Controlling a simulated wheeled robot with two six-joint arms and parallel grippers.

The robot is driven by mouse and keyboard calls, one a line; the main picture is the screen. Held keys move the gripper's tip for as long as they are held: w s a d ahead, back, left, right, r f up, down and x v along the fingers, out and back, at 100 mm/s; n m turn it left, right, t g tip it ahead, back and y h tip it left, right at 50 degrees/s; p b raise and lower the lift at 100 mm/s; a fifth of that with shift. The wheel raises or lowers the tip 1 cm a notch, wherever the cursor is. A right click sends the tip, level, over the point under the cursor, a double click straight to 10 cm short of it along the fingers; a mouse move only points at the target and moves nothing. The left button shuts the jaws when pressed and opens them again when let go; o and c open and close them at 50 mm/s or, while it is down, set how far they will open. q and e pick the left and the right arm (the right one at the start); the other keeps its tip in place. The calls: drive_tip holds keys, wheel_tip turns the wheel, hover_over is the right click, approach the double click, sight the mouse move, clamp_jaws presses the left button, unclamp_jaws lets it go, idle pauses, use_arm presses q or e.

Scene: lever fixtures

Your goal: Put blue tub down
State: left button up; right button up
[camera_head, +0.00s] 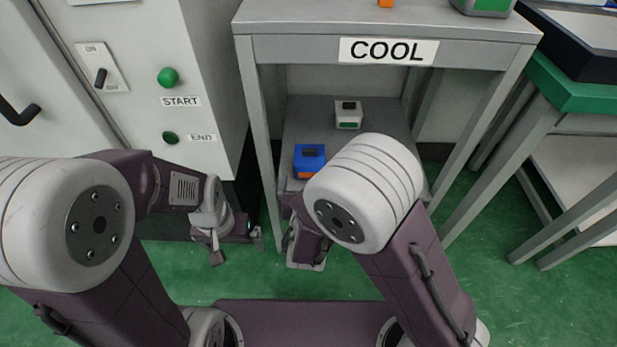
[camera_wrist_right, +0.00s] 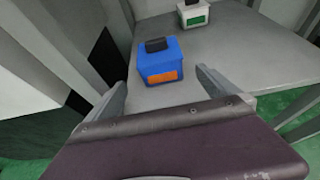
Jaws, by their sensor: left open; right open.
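The blue tub (camera_head: 309,157), with a dark knob on top and an orange label, sits upright on the lower shelf (camera_head: 300,115) of the table marked COOL. In the right wrist view the blue tub (camera_wrist_right: 160,62) stands just beyond my right gripper (camera_wrist_right: 168,92), whose two fingers are spread and empty. In the head view my right arm hides most of that gripper. My left gripper (camera_head: 258,238) is open and empty, low to the left of the table, in front of the grey cabinet.
A white tub with a green label (camera_head: 348,115) stands behind the blue tub on the shelf; it also shows in the right wrist view (camera_wrist_right: 194,15). The table legs (camera_head: 262,150) flank the shelf. A cabinet with START and END buttons (camera_head: 168,78) stands left. Green-edged benches (camera_head: 560,85) stand right.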

drive_tip(key=shift+s+r, duration=0.1)
drive_tip(key=shift+s, duration=0.15)
